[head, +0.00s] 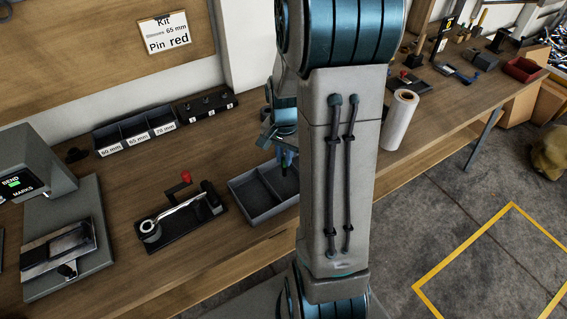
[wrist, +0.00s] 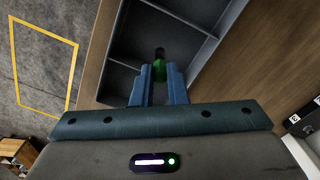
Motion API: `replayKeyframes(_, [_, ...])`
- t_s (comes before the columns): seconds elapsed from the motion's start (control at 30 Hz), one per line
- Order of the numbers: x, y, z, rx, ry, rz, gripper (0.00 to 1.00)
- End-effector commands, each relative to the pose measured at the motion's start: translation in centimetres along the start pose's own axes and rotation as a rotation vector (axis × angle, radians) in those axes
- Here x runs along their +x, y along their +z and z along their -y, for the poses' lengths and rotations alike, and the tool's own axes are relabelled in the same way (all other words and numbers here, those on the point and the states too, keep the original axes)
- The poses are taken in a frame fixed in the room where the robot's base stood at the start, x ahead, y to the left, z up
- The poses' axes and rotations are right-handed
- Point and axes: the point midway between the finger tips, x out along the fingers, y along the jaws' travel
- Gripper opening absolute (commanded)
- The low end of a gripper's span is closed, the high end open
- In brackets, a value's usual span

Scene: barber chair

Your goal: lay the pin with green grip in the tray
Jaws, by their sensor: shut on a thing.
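My gripper (wrist: 158,88) is shut on the pin with the green grip (wrist: 159,70). In the wrist view the green part sits between the fingertips, and a dark end sticks out beyond them. The grey tray (wrist: 125,42), split by dividers, lies beyond the pin in that view. In the head view the tray (head: 253,200) stands near the front edge of the bench. My gripper (head: 287,157) is over its back right part there, partly hidden by my arm. I cannot tell how high the pin is above the tray floor.
Left of the tray is a black fixture (head: 185,222) with a wrench-like metal part and a red knob. Behind are labelled bins (head: 135,131) and a black block with pegs (head: 205,105). A white roll (head: 401,120) stands to the right. A wall card (head: 165,32) reads "Pin red".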

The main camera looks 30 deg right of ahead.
Motion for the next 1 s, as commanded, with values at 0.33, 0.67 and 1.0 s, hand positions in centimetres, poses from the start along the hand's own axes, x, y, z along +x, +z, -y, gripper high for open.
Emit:
replayKeyframes(0.33, [3.4,0.0,0.2,0.000,0.003,0.003,0.00])
replayKeyframes(0.67, [4.2,-0.1,0.3,0.000,0.000,0.000,0.00])
replayKeyframes(1.0, [4.5,-0.1,0.2,0.000,0.000,0.000,0.35])
